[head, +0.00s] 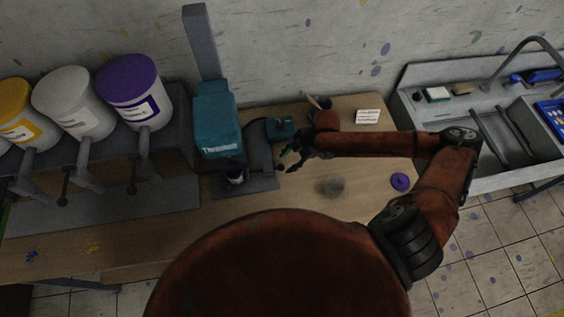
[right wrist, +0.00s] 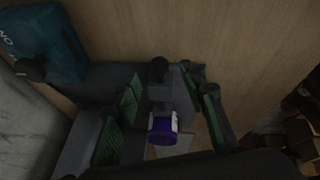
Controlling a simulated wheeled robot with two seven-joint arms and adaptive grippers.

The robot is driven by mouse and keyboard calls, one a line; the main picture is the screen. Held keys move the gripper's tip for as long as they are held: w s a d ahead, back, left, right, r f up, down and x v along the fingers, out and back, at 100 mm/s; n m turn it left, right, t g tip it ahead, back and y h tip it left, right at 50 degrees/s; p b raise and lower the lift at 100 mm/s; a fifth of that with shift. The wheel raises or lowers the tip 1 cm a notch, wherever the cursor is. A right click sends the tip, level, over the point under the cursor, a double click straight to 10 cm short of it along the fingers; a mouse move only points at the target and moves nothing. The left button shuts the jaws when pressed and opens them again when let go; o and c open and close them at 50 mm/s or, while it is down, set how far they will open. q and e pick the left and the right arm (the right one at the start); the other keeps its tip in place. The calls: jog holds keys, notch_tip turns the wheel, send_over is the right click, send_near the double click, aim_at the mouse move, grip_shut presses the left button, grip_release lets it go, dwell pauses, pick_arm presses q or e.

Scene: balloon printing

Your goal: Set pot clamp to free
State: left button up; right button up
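The teal stirring machine (head: 217,118) stands on the table with a small pot (head: 236,174) under its head. In the right wrist view, a purple pot with a white label (right wrist: 163,128) shows beside a dark grey block. A black knob (right wrist: 158,69) stands at that block and may be part of the pot clamp; the clamp's setting cannot be read. My right gripper (head: 285,160) is just right of the machine's grey base. In the right wrist view its green-padded fingers (right wrist: 168,112) are spread apart, with knob and pot appearing between them. My left gripper is out of view.
A small teal device (head: 281,127) stands behind my right gripper. Large paint containers (head: 132,92) stand on a grey rack at left. A purple ring (head: 400,181) and a greyish round thing (head: 333,185) lie at right. A sink (head: 480,125) is beyond; the front table is mostly clear.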

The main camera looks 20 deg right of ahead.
aim_at(283, 166)
jog(key=shift+x, duration=2.2)
grip_shut()
